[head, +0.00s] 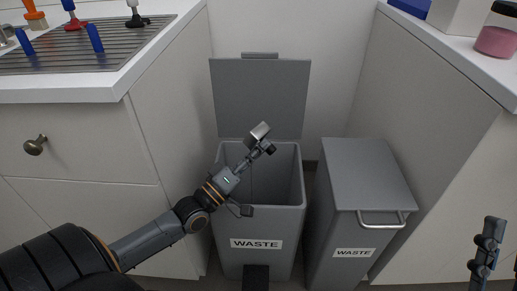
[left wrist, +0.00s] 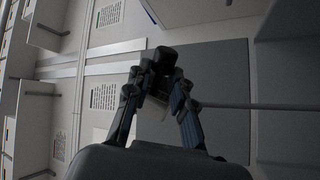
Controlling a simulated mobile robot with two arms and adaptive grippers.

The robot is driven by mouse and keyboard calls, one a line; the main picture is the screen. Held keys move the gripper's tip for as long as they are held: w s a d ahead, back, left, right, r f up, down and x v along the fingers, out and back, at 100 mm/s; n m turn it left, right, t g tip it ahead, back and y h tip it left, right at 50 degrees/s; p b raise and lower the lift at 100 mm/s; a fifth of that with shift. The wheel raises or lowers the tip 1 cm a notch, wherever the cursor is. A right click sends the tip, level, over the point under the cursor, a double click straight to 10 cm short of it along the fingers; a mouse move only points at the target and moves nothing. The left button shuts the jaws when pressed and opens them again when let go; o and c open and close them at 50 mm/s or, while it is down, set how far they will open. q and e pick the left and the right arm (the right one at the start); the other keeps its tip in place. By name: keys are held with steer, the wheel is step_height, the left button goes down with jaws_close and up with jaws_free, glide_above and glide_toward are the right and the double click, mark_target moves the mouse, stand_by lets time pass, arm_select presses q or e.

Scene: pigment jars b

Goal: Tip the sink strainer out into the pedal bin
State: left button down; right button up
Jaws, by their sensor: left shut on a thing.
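The pedal bin (head: 228,215) is a grey bin with a WASTE label and a black pedal (head: 256,278) at its foot. Its lid (head: 260,95) stands open against the wall. My left gripper (head: 255,160) is over the bin's opening. It is shut on the sink strainer (head: 259,132), a small metallic piece held tilted above the rim. Its contents cannot be made out. In the left wrist view the fingers (left wrist: 158,90) close around a pale piece, with a dark part beyond. My right gripper (head: 487,245) shows at the lower right edge; its jaw state is unclear.
A second grey WASTE bin (head: 365,170), lid closed, with a metal handle (head: 382,222), stands close on the right. Cabinets flank both bins. The left counter has a ribbed drainer (head: 60,58); the right counter holds a pink jar (head: 495,41).

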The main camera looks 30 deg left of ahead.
steer(key=shift+w+a+f+g+h+p, duration=0.15)
steer(key=shift+w+f+g+h+p, duration=0.3)
steer(key=shift+w+f+g, duration=0.7)
steer(key=shift+w+f, duration=0.1)
stand_by(3.9)
